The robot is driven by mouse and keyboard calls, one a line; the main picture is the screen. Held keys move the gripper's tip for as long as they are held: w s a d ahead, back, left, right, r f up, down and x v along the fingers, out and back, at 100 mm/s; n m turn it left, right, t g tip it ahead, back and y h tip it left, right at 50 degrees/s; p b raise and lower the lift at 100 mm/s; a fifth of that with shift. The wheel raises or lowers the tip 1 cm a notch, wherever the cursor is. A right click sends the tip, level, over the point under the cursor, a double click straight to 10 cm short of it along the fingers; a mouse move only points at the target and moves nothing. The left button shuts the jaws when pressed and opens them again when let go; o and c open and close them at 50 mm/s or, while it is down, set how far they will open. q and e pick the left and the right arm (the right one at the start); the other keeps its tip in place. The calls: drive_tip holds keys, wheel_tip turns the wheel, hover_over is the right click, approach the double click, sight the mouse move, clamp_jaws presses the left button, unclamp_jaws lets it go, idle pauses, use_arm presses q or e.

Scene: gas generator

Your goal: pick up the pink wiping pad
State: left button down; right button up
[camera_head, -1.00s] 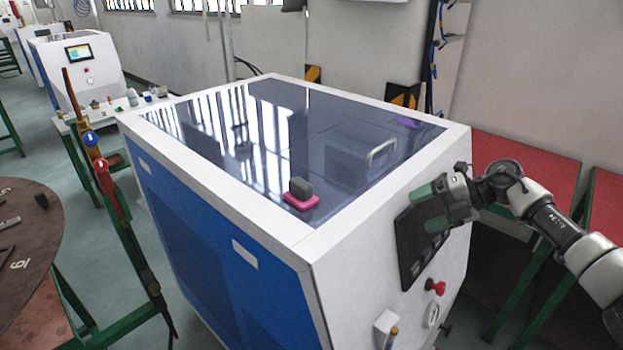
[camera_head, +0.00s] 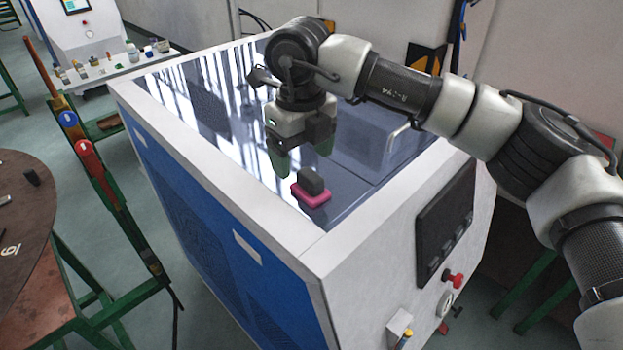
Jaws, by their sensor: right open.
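The pink wiping pad (camera_head: 314,198) lies flat on the dark glossy top (camera_head: 355,178) of the white and blue gas generator, near its front corner. A dark grey block-shaped handle (camera_head: 311,181) stands up from the pad. My right gripper (camera_head: 302,160) points down, just above and slightly behind the pad in this view. Its green-tipped fingers are apart, with nothing held between them. I see a gap to the handle, but the exact height is hard to tell. My left gripper is not in view.
The generator's white raised rim (camera_head: 210,195) frames the top. A metal handle (camera_head: 398,136) stands on the top, partly behind my arm. A dark round table (camera_head: 25,225) is at the left. A red knob (camera_head: 453,280) sticks out of the front panel.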

sight(310, 174)
drive_tip(key=shift+w+f, duration=0.1)
drive_tip(key=shift+f, duration=0.35)
drive_tip(key=shift+w+f, duration=0.2)
drive_tip(key=shift+f, duration=0.15)
drive_tip(key=shift+d+f+p, duration=0.25)
drive_tip(key=shift+f+p, duration=0.25)
drive_tip(key=shift+p, duration=0.05)
drive_tip(key=shift+d+f+p, duration=0.25)
drive_tip(key=shift+f+p, duration=0.2)
drive_tip(key=shift+p, duration=0.05)
drive_tip(key=shift+s+d+f+p, duration=0.15)
drive_tip(key=shift+f+p, duration=0.1)
drive_tip(key=shift+f, duration=0.35)
drive_tip(key=shift+s+d+f+p, duration=0.1)
drive_tip(key=shift+f+p, duration=0.1)
drive_tip(key=shift+f, duration=0.65)
drive_tip(key=shift+w+a+f, duration=0.1)
drive_tip(key=shift+a+f, duration=0.05)
drive_tip(key=shift+c, duration=0.2)
drive_tip(key=c, duration=0.7)
drive_tip(key=shift+c, duration=1.2)
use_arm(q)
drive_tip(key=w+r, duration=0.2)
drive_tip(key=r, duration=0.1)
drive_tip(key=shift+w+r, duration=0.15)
